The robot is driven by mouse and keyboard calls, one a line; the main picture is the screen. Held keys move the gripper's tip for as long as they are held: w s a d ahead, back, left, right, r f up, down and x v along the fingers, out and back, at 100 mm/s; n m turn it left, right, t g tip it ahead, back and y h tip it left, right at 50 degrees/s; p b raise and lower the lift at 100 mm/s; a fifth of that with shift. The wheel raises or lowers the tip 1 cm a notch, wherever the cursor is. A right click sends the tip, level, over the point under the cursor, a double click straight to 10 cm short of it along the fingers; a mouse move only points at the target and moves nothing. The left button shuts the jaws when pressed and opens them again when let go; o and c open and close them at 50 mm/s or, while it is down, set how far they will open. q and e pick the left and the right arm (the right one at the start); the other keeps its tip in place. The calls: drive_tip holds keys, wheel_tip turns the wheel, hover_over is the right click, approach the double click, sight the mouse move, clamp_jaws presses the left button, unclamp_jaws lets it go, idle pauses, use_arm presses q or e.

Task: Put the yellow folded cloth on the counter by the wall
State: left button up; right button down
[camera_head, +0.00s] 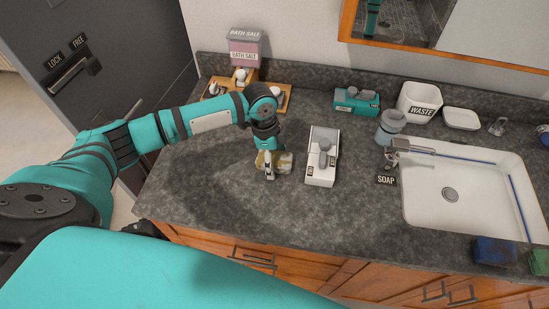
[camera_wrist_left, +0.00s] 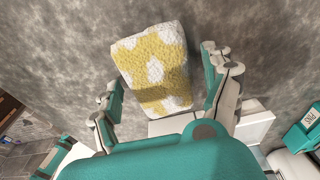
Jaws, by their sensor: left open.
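The yellow and white folded cloth (camera_wrist_left: 153,62) lies on the dark grey stone counter (camera_head: 223,203), partly hidden by my left gripper in the head view, where its edge (camera_head: 285,162) shows. My left gripper (camera_head: 267,170) is above the cloth. In the left wrist view my left gripper (camera_wrist_left: 165,85) is open, one finger on each side of the cloth's near part, apart from it. The wall (camera_head: 300,40) stands behind the counter. My right gripper is not in view.
A white dispenser box (camera_head: 320,170) stands just right of the cloth. A wooden tray (camera_head: 284,89) and pink bath salt box (camera_head: 244,50) stand behind. The sink (camera_head: 470,210) and soap bottle (camera_head: 390,125) are to the right. The counter's front left is clear.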

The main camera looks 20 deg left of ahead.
use_arm(q)
drive_tip(key=shift+c, duration=0.2)
drive_tip(key=c, duration=1.4)
drive_tip(key=shift+o, duration=0.2)
drive_tip(key=shift+r, duration=0.1)
